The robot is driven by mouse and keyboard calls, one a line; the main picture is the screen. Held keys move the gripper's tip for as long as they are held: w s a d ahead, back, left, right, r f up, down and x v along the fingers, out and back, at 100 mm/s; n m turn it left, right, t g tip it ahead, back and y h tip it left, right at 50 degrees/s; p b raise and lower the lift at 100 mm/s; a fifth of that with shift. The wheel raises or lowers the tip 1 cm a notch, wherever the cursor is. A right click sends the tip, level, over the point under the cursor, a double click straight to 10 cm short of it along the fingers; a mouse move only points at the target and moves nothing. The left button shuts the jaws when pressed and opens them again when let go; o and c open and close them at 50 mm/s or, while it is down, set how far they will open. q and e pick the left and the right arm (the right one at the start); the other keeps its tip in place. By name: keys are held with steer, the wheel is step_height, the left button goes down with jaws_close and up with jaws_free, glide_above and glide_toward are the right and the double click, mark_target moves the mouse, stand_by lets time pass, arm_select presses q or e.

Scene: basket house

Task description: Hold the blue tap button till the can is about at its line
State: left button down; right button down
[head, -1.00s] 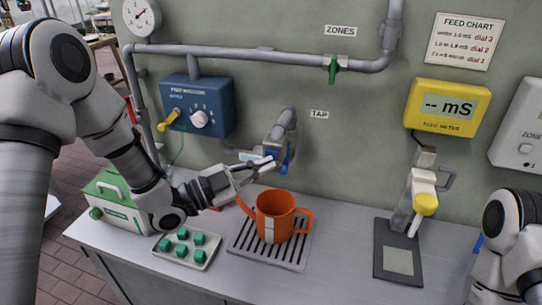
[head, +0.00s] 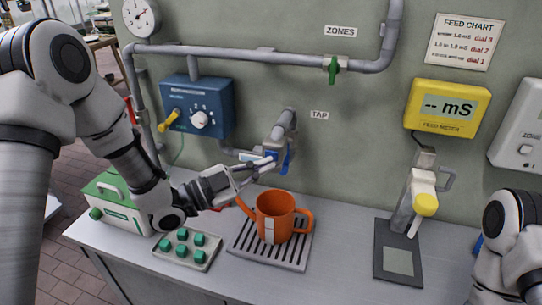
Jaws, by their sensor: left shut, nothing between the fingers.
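The orange watering can (head: 271,212) stands upright on the slatted drain grid (head: 243,243), below the tap (head: 284,128). A pale strip shows on the can's front; the water level inside cannot be made out. The blue tap button (head: 271,156) is at the tap's front, with a blue lever (head: 287,160) beside it. My left gripper (head: 268,164) is shut and empty, its fingertips at the blue button; they look to be touching it, but the exact contact is too small to tell. My right gripper is not in view; only part of that arm shows at the right edge.
A blue dial box (head: 197,108) and grey pipes are on the wall. A tray with several green knobs (head: 190,262) and a green-white case (head: 112,205) stand left on the counter. A yellow meter (head: 447,107) and a probe stand (head: 405,205) are right. Counter between grid and stand is clear.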

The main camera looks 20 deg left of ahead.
arm_select(q)
steer(key=shift+w, duration=0.4)
steer(key=shift+w+b, duration=0.4)
stand_by(7.2)
